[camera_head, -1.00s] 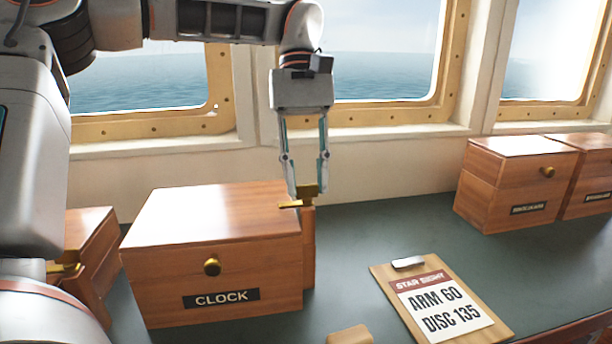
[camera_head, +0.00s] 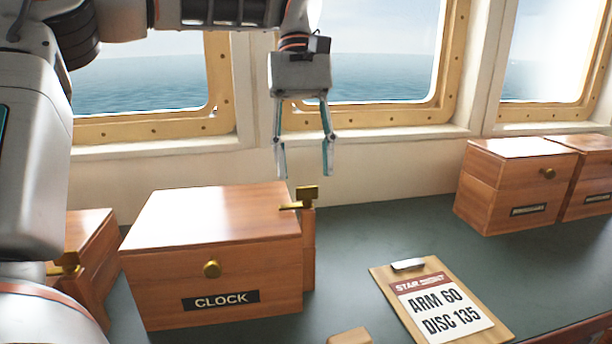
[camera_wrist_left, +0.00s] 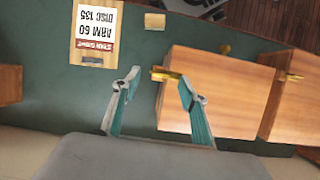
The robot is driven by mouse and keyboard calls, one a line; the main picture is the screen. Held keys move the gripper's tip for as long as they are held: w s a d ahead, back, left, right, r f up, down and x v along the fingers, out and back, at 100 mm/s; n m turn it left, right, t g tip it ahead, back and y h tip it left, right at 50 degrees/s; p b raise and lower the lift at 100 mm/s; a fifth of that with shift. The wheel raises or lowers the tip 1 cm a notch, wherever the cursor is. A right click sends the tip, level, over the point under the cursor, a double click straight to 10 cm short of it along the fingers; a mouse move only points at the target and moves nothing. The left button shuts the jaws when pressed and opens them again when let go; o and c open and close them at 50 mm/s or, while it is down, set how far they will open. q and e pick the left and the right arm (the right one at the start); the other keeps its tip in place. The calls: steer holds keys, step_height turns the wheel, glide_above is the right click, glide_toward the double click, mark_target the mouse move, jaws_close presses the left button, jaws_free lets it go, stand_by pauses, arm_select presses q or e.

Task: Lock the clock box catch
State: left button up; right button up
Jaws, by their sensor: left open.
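The clock box (camera_head: 212,262) is a closed wooden box labelled CLOCK with a round brass knob on its front. Its brass catch (camera_head: 306,196) sits on a wooden post at the box's right side, with a flat arm reaching left over the lid edge. My left gripper (camera_head: 304,174) points down above the catch, open and empty, apart from it. In the left wrist view the catch (camera_wrist_left: 166,74) lies beyond the open fingers, and the clock box (camera_wrist_left: 225,92) is to the right. My right gripper is not in view.
A similar wooden box with a brass catch (camera_head: 66,264) stands at left, partly behind my arm. A clipboard (camera_head: 440,300) reading ARM 60 DISC 135 and a small wooden block (camera_head: 349,336) lie at front. Two more boxes (camera_head: 512,185) stand at right. Green counter between is clear.

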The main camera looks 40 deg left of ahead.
arm_select(q)
steer(key=shift+v, duration=2.2)
